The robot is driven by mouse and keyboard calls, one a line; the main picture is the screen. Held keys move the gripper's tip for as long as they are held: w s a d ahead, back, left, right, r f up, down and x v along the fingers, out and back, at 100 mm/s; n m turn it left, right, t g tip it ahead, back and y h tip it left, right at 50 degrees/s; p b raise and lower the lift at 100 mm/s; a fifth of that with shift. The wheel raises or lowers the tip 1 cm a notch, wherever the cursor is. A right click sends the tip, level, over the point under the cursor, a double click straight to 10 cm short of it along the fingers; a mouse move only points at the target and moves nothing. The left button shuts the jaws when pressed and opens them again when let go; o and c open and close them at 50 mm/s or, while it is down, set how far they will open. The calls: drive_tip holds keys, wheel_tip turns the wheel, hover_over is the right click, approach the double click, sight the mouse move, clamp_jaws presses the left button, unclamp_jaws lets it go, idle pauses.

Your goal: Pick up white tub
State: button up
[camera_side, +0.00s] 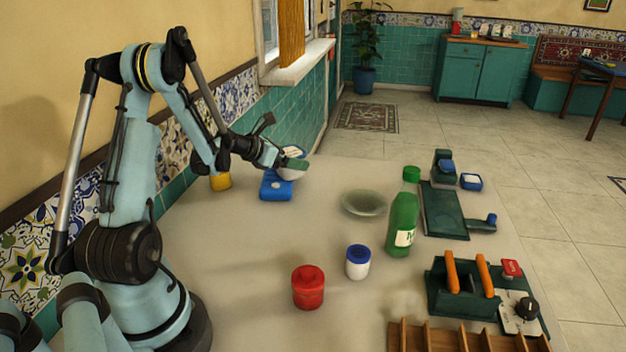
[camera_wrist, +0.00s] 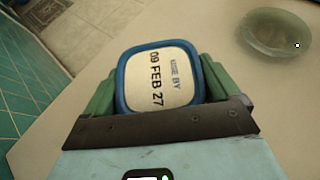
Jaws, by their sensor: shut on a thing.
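The white tub (camera_wrist: 160,78) has a blue rim and a pale top label reading "09 FEB 27". In the wrist view it sits between the two green fingers of my gripper (camera_wrist: 158,85), which are shut on it. In the side view my gripper (camera_side: 290,163) is at the back left of the table, and the white tub (camera_side: 286,173) shows partly around the fingers. A blue block-like item (camera_side: 274,188) is directly below it; I cannot tell whether the tub touches it.
A yellow jar (camera_side: 220,182) stands left of my gripper by the tiled wall. The table between is clear.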

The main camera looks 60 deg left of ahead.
sight(291, 152)
drive_tip(key=shift+r, duration=0.1)
drive_tip(key=shift+r, duration=0.35)
drive_tip(key=r, duration=0.3)
drive_tip(key=shift+d+r, duration=0.2)
drive_tip(key=shift+r, duration=0.15)
drive_tip(key=shift+s+d+r, duration=0.6)
drive_tip(key=shift+d+r, duration=2.6)
drive_tip(key=shift+d, duration=3.15)
drive_tip(key=a+f, duration=0.2)
drive_tip(key=a, duration=0.1)
drive_tip(key=a+f, duration=0.2)
drive_tip(key=a, duration=0.2)
drive_tip(key=s+a+f, duration=0.1)
drive_tip(key=a+f, duration=0.1)
drive_tip(key=a, duration=0.2)
drive_tip(key=shift+f, duration=2.35)
drive_tip(key=shift+f, duration=0.1)
